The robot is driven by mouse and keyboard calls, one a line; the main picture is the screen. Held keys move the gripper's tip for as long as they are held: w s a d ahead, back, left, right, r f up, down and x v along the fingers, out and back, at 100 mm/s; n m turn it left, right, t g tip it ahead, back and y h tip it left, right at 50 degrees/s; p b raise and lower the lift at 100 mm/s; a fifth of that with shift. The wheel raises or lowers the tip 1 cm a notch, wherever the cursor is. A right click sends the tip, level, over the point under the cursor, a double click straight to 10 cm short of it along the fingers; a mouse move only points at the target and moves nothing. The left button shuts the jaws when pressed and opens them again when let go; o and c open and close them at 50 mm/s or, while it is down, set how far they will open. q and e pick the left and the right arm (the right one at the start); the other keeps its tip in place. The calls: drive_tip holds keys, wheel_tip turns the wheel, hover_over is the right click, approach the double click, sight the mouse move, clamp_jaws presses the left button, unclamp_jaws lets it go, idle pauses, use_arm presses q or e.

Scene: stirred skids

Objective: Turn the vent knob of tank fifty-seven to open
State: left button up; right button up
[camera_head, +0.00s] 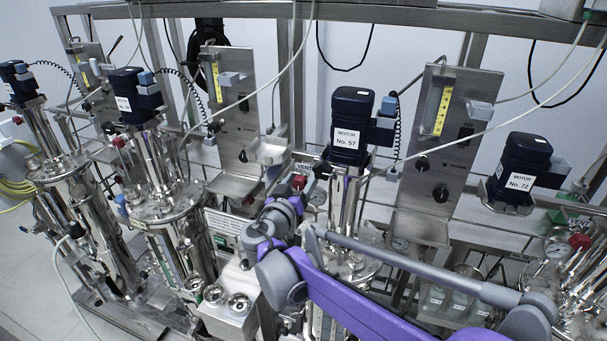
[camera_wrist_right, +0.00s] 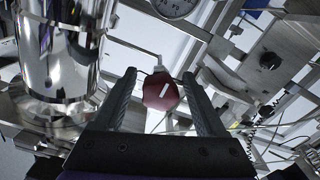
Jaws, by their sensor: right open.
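Tank fifty-seven's motor (camera_head: 350,112) is dark blue and labelled No. 57, above a steel column. A red vent knob (camera_head: 299,182) sits to its left, below a partly hidden VENT label (camera_head: 303,168). My right gripper (camera_head: 290,196) reaches up close to this knob. In the right wrist view the dark red knob (camera_wrist_right: 161,94) with a slanted white mark lies between the two open black fingers of the right gripper (camera_wrist_right: 163,88), with gaps on both sides. Whether the fingers are level with it in depth I cannot tell. My left gripper is not in view.
Another motor labelled No. 72 (camera_head: 520,165) stands at the right, with its own red knob (camera_head: 579,241). More tanks stand at the left. A shiny steel vessel (camera_wrist_right: 58,50) and a gauge (camera_wrist_right: 174,5) are close to the gripper. Hoses hang across the skids.

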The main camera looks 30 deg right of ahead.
drive_tip(key=shift+x, duration=0.85)
clamp_jaws()
